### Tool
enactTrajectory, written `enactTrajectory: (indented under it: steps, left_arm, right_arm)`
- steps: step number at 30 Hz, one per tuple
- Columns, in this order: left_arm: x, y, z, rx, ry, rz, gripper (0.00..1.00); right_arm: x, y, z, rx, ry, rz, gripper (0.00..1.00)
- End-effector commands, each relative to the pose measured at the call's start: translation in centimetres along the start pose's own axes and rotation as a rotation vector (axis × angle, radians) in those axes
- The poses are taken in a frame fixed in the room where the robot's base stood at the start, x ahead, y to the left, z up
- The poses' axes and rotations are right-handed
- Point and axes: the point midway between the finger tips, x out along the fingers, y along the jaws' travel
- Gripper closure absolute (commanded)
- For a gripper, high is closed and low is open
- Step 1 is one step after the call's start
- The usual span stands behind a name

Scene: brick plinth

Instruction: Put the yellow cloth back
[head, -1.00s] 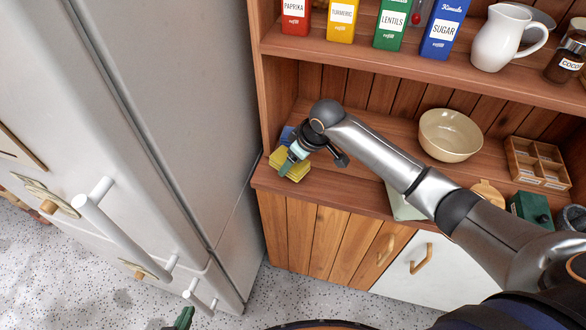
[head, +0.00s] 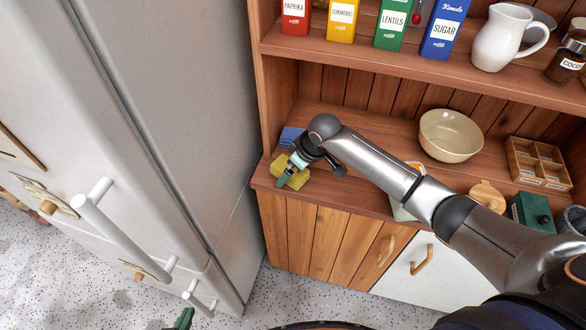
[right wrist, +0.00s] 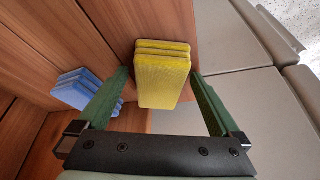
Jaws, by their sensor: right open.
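The yellow cloth (head: 283,166), a folded block with layered edges, is at the left end of the wooden counter, close to its front edge. In the right wrist view it (right wrist: 162,80) lies between the two green fingers of my right gripper (right wrist: 160,75), which stand apart with a gap on each side. In the head view my right gripper (head: 289,172) is over the cloth and partly covers it. Only a green fingertip of my left gripper (head: 182,319) shows at the bottom edge; its opening cannot be told.
A blue folded cloth (head: 290,136) lies just behind the yellow one. A tall fridge (head: 170,110) stands close on the left. A cream bowl (head: 450,135) and a wooden divided box (head: 538,163) stand farther right. The upper shelf (head: 400,62) overhangs the counter.

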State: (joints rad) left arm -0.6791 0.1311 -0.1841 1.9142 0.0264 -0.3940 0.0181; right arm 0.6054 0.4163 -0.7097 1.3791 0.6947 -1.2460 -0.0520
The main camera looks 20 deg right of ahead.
Motion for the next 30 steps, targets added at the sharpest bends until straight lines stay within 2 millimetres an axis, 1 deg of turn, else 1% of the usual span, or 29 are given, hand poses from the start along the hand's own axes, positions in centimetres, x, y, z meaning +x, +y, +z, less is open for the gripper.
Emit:
enactTrajectory:
  steps: [5,8,11,18,21,25,30]
  left_arm:
    - [0.0,0.0,0.0,0.0,0.0,0.0,1.0]
    - [-0.2,0.0,-0.2,0.0,0.0,0.0,1.0]
    - [-0.4,0.0,-0.5,0.0,0.0,0.0,1.0]
    - [-0.9,0.1,-1.1,0.0,0.0,0.0,1.0]
    - [-1.1,0.1,-1.2,0.0,0.0,0.0,1.0]
    - [-1.2,0.1,-1.3,0.0,0.0,0.0,1.0]
    - [-1.2,0.1,-1.4,0.0,0.0,0.0,1.0]
  right_arm:
    - [-0.2,0.0,-0.1,0.0,0.0,0.001,0.0]
    - [-1.0,0.0,-0.2,-0.001,0.001,0.0,0.0]
    - [-2.6,0.1,-0.2,0.0,0.002,0.001,0.0]
    - [-7.8,0.1,-0.2,-0.001,0.003,0.001,0.0]
    - [-9.7,0.1,-0.2,0.0,0.001,0.002,0.0]
    - [-11.3,0.1,-0.2,-0.001,0.001,0.001,0.0]
    - [-12.3,0.0,-0.2,0.001,0.0,-0.001,0.0]
